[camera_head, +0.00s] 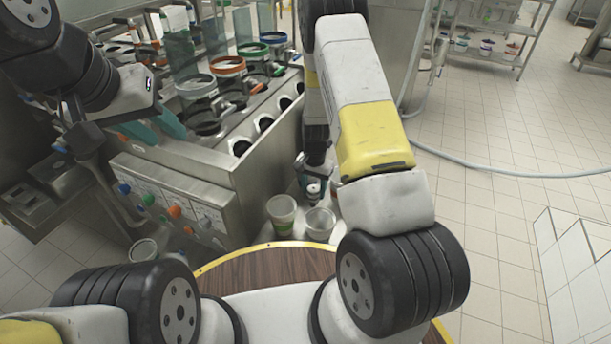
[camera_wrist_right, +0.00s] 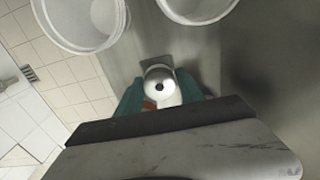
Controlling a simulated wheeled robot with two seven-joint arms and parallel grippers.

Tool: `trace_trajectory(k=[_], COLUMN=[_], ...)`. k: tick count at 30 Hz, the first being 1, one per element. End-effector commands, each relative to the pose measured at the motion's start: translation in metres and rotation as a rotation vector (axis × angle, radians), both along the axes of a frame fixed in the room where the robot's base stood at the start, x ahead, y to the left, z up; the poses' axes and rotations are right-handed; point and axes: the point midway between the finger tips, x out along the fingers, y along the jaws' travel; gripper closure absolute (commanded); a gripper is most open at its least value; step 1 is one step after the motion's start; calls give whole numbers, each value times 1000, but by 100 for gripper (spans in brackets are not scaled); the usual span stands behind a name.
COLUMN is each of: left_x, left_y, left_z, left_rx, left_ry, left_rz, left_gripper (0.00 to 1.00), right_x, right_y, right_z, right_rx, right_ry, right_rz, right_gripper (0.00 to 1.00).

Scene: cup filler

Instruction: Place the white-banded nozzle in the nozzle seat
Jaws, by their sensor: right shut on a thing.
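My right gripper (camera_head: 313,187) points down beside the machine's right end, above the cups. In the right wrist view its teal fingers (camera_wrist_right: 160,95) are shut on a pale round piece with a dark central hole, seemingly the white-banded nozzle (camera_wrist_right: 160,80). Only a small white part of it shows in the head view, and its band cannot be made out clearly. My left gripper (camera_head: 155,127) is at the upper left in front of the machine, its teal fingers apart and seemingly empty. The nozzle seat cannot be picked out with certainty.
The steel filling machine (camera_head: 190,170) has round dark openings (camera_head: 240,147), coloured buttons and ringed containers (camera_head: 228,66). A green-banded cup (camera_head: 282,213) and a whitish cup (camera_head: 319,222) stand below my right gripper. A round wooden table (camera_head: 255,272) is in front; a hose (camera_head: 500,172) crosses the floor.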

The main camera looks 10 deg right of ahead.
Motion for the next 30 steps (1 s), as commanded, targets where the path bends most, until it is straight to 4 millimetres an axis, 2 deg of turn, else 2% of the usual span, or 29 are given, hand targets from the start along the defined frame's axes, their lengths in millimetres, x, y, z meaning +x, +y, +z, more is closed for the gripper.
trace_trajectory(k=[9, 19, 20, 21, 23, 30], left_x=[0, 0, 0, 0, 0, 0], left_y=[0, 0, 0, 0, 0, 0], left_z=[0, 0, 0, 0, 0, 0], left_rx=[0, 0, 0, 0, 0, 0], left_ry=[0, 0, 0, 0, 0, 0], left_rz=[0, 0, 0, 0, 0, 0], left_gripper=[64, 64, 64, 64, 64, 64], right_x=[0, 0, 0, 0, 0, 0], right_y=[0, 0, 0, 0, 0, 0], right_z=[-36, -39, -39, -39, -39, -39], right_rx=[0, 0, 0, 1, 1, 0], right_ry=[0, -1, 0, -1, -1, 0], right_rz=[-1, 0, 0, 0, 0, 0], right_gripper=[100, 100, 53, 45, 33, 33])
